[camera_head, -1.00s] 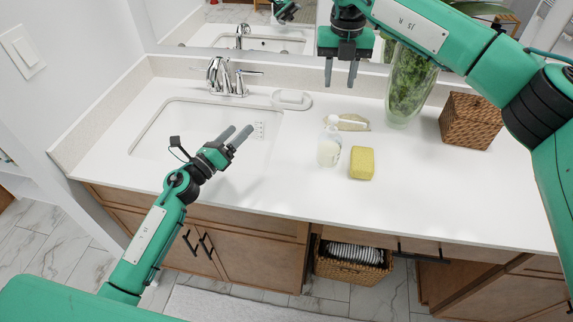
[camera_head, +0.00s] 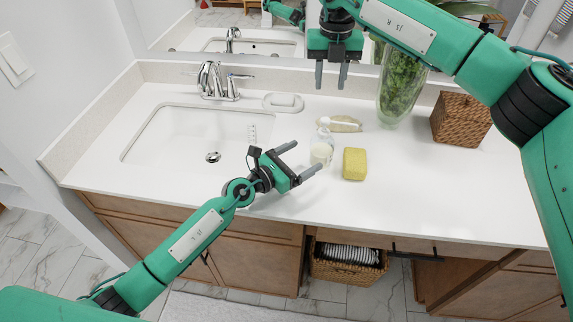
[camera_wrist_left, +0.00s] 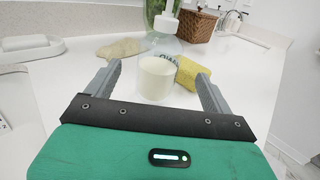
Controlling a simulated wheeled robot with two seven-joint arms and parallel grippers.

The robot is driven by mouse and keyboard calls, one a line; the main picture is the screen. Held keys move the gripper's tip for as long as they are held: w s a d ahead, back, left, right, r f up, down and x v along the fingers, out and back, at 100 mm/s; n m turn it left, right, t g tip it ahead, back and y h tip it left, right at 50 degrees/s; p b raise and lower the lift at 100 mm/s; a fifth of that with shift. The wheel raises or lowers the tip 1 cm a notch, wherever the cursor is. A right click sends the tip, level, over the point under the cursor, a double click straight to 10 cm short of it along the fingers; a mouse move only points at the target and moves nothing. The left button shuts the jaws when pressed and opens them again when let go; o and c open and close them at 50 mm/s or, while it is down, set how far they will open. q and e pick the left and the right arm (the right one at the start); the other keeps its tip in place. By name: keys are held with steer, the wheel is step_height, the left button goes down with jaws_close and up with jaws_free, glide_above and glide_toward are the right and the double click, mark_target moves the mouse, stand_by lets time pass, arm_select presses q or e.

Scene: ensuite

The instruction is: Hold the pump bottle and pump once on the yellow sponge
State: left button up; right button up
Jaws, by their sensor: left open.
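The clear pump bottle (camera_head: 321,149) with pale contents and a white pump top stands upright on the white counter. The yellow sponge (camera_head: 355,164) lies just right of it. My left gripper (camera_head: 302,158) is open and empty, its fingers pointing toward the bottle from the left. In the left wrist view, the bottle (camera_wrist_left: 157,78) shows between and beyond the open fingers (camera_wrist_left: 160,82), with the sponge (camera_wrist_left: 187,72) partly behind it on the right. My right gripper (camera_head: 331,75) hangs above the back of the counter, fingers down, apart and empty.
A sink (camera_head: 185,137) with a faucet (camera_head: 219,82) is at left. A glass vase of greenery (camera_head: 402,92) and a wicker box (camera_head: 461,118) stand right. The front right counter is clear.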

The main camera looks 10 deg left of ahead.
mark_target(322, 146)
arm_select(q)
steer(key=x, duration=0.7)
steer(key=shift+w+d+f, duration=0.1)
steer(key=shift+w+d, duration=0.15)
steer(key=shift+w, duration=0.05)
steer(key=c, duration=1.3)
